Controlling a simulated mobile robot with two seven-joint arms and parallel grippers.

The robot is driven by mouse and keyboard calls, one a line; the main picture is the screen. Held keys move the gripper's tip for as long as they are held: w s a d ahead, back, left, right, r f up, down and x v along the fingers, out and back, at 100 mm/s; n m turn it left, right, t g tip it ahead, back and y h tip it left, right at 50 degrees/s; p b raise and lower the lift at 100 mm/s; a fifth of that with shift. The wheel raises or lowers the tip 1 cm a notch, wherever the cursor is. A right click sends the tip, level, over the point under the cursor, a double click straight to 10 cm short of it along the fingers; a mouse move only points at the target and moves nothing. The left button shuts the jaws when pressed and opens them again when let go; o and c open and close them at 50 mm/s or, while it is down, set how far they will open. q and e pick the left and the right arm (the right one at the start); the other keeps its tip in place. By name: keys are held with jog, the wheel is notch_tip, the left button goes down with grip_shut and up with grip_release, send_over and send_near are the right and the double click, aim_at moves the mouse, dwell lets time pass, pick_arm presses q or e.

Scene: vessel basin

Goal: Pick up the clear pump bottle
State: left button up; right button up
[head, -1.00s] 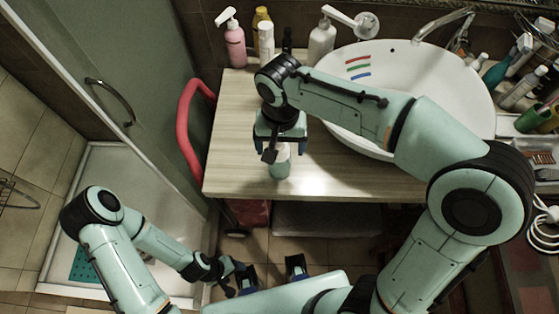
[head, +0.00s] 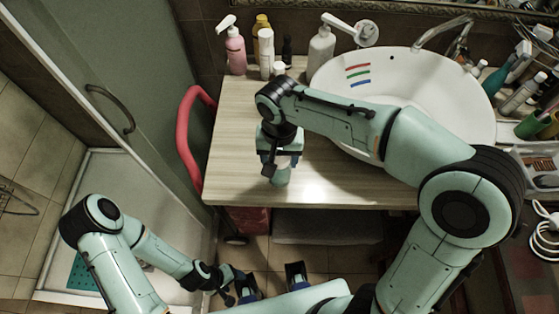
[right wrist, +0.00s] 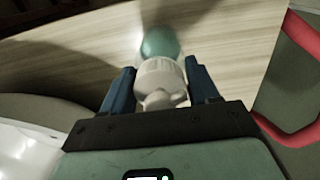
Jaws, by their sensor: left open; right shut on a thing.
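The clear pump bottle (head: 281,177), with a translucent greenish body, stands upright on the wooden counter near its front edge. My right gripper (head: 281,160) comes down over it from above and covers its top in the head view. In the right wrist view, the bottle's white pump head (right wrist: 160,82) sits between the two blue fingers of my right gripper (right wrist: 161,88), with the green body (right wrist: 160,43) beyond. The right gripper is shut on the bottle, around its upper part. My left gripper (head: 271,284) is open and empty, low in front of the counter.
A white basin (head: 440,100) fills the counter's right side, under my right arm. A red rail (head: 186,135) curves at the counter's left edge. The counter (head: 235,150) left of the bottle is bare.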

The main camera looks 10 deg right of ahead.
pick_arm(q)
notch_tip(320, 180, up, 5)
jog(key=w+p, duration=0.3)
jog(key=p, duration=0.1)
pick_arm(e)
notch_tip(320, 180, up, 19)
jog(key=m+b, duration=0.4)
jog(key=b, duration=0.3)
notch_tip(320, 180, down, 5)
jog(key=b, duration=0.2)
jog(key=shift+s+f+b, duration=0.1)
jog(key=shift+f+b, duration=0.1)
jog(key=shift+b, duration=0.1)
notch_tip(320, 180, down, 9)
jog(key=b, duration=0.3)
jog(key=shift+r, duration=0.15)
pick_arm(q)
notch_tip(320, 180, down, 14)
jog(key=s+b, duration=0.1)
jog(key=s, duration=0.2)
jog(key=shift+t+b, duration=0.3)
pick_arm(e)
jog(key=shift+f, duration=2.35)
pick_arm(q)
jog(key=shift+f, duration=0.15)
pick_arm(e)
jog(key=o, duration=1.4)
jog(key=shift+f, duration=0.15)
